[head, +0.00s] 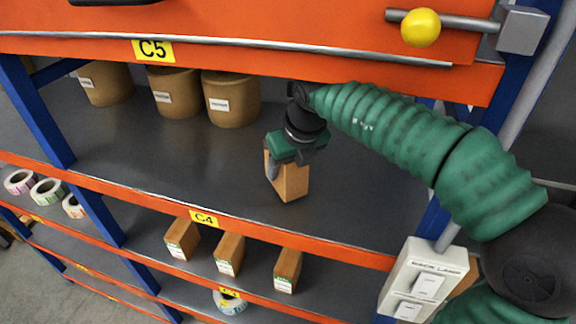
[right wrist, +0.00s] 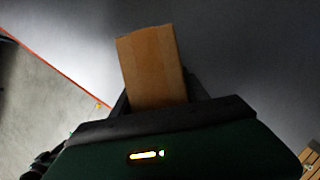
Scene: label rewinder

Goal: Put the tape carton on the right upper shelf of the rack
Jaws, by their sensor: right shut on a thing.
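A brown tape carton (head: 292,182) is in my right gripper (head: 284,160), over the grey shelf deck (head: 340,205) above the C4 label in the head view. The gripper reaches down from above and is shut on the carton's upper part. The carton looks nearly upright; I cannot tell whether its bottom touches the deck. In the right wrist view the carton (right wrist: 152,65) sticks out past the gripper (right wrist: 158,105), with the grey deck behind it. My left gripper is not in view.
Several brown tubs (head: 230,98) stand at the back left of this deck. More cartons (head: 229,253) and label rolls (head: 47,191) sit on lower shelves. An orange C5 beam (head: 300,60) runs above, and a blue post and switch box (head: 425,275) stand at right. The deck around the carton is clear.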

